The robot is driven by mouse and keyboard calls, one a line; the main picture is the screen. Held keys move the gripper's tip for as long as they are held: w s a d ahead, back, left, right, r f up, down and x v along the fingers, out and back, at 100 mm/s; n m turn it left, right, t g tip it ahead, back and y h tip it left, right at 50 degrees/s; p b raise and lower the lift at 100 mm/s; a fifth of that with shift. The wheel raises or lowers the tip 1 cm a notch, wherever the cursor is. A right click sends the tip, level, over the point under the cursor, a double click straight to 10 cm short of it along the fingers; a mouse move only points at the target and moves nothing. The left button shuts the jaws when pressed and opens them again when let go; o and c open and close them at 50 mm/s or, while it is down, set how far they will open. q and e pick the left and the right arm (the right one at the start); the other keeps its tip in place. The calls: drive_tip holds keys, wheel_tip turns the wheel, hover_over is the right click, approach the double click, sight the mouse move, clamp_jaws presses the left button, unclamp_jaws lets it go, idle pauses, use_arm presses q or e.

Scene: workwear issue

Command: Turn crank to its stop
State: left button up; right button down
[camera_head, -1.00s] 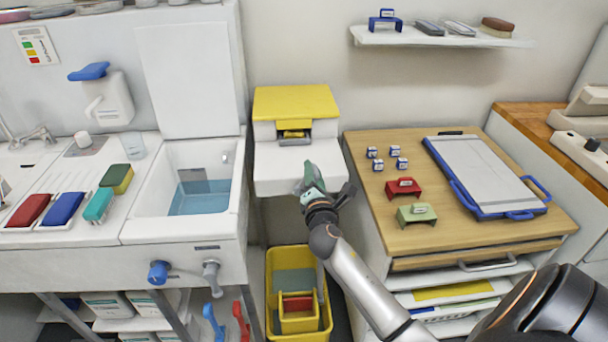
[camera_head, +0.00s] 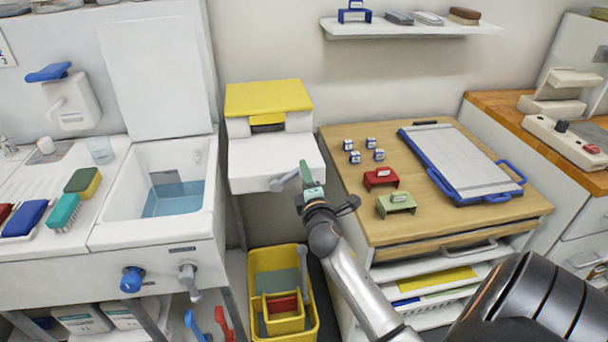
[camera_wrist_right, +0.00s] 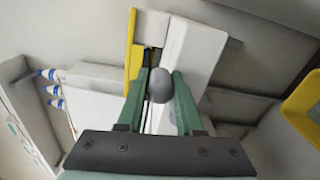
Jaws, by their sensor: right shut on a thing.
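A white machine with a yellow lid (camera_head: 268,98) stands against the wall. Its grey crank (camera_head: 283,183) is on the front face, with the arm slanting up to the right. My right gripper (camera_head: 306,175) has green fingers and is at the front right of the machine. In the right wrist view the crank's round grey knob (camera_wrist_right: 160,85) sits between the two fingers (camera_wrist_right: 160,98), which are shut on it. The fingers partly hide the crank in the head view. My left gripper is not in view.
A wooden-topped cabinet (camera_head: 340,190) with red and green stands and a blue-framed board is right of the machine. A sink (camera_head: 110,205) is on the left. A yellow bin (camera_head: 258,315) stands below. A shelf (camera_head: 400,31) hangs above.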

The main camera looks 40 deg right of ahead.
drive_tip(key=shift+w+a, duration=0.1)
drive_tip(key=shift+a, duration=0.1)
drive_tip(key=c, duration=0.7)
unclamp_jaws()
drive_tip(key=shift+f, duration=0.1)
drive_tip(key=shift+c, duration=0.2)
drive_tip(key=shift+o, duration=0.8)
drive_tip(key=shift+d, duration=0.15)
drive_tip(key=b+v, duration=0.1)
drive_tip(key=v, duration=1.1)
drive_tip(key=shift+s, duration=0.25)
